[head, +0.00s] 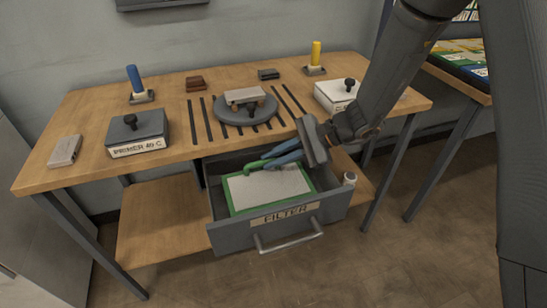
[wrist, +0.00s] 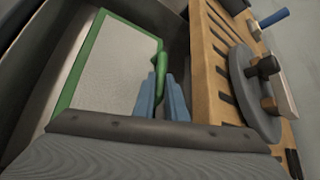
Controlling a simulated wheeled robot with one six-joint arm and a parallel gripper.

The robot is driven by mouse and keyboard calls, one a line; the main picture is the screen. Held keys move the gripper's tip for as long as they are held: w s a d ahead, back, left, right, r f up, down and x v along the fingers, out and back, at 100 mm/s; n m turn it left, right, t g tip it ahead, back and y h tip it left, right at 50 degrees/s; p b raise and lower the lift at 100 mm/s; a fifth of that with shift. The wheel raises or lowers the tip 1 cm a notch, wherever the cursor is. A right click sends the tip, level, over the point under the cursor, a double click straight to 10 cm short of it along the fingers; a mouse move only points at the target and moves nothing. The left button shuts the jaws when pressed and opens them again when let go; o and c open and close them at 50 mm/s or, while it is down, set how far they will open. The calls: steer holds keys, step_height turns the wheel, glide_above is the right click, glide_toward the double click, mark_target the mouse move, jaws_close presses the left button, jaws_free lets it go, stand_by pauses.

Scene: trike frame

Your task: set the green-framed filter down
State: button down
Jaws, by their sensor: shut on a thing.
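The green-framed filter (head: 262,190) is a flat pale panel with a green rim and a green handle. It is inside the open grey drawer (head: 222,236) labelled FILTER, under the table's front edge. It also shows in the wrist view (wrist: 115,65), within the drawer walls. My gripper (head: 276,160) has blue fingers and is shut on the green handle, at the back of the filter. In the wrist view the fingers (wrist: 162,98) stand on both sides of the handle. I cannot tell whether the filter touches the drawer floor.
The wooden table (head: 85,110) above has slots and a round grey disc (head: 232,114). A dark PRIMER box (head: 137,132), a white box (head: 335,94), a blue-handled tool (head: 136,80) and a yellow-handled tool (head: 316,54) stand on it. A small white bottle (head: 349,179) is beside the drawer.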

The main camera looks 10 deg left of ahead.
steer(key=c, duration=2.1)
jaws_free()
steer(key=shift+r+p, duration=0.35)
steer(key=shift+r, duration=0.1)
steer(key=v, duration=1.2)
steer(key=shift+r, duration=0.2)
steer(key=shift+s, duration=0.1)
